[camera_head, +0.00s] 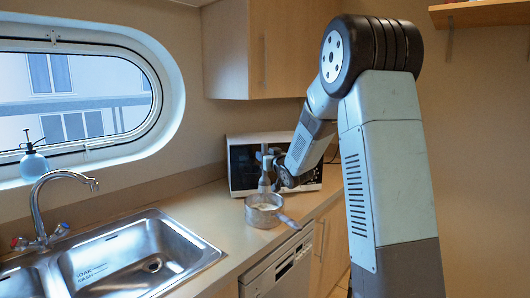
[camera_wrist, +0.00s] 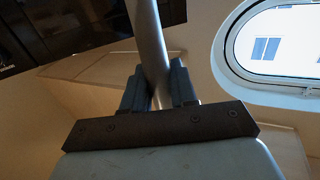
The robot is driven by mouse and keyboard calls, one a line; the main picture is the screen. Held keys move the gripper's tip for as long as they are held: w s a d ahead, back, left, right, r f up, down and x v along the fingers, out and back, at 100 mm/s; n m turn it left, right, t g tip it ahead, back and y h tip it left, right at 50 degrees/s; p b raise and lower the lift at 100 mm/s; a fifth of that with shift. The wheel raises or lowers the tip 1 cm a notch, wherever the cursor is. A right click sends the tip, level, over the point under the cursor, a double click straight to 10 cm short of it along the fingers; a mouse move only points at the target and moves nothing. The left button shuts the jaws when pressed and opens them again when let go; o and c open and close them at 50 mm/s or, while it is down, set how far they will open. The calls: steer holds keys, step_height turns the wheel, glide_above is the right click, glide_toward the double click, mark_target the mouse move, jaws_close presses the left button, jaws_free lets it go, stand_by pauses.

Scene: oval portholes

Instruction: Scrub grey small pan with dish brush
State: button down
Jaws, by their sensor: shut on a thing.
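The grey small pan (camera_head: 262,216) stands on the counter to the right of the sink, and its handle points toward the counter's front edge. My gripper (camera_head: 270,162) is above the pan, in front of the microwave. It is shut on the dish brush (camera_head: 264,184), which is held roughly upright with its lower end at or just over the pan. I cannot tell whether the brush touches the pan's inside. In the wrist view, the brush's grey handle (camera_wrist: 150,42) runs between the fingers of my gripper (camera_wrist: 158,84). The pan is not visible there.
A white microwave (camera_head: 240,165) stands behind the pan against the wall. The steel sink (camera_head: 130,255) with its tap (camera_head: 40,205) is at the left. A dishwasher (camera_head: 285,270) is under the counter. A spray bottle (camera_head: 33,163) stands on the porthole sill. A wall cupboard (camera_head: 255,50) hangs above.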

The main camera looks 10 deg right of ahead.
mark_target(267, 184)
steer(key=shift+a+f, duration=0.15)
steer(key=shift+f, duration=5)
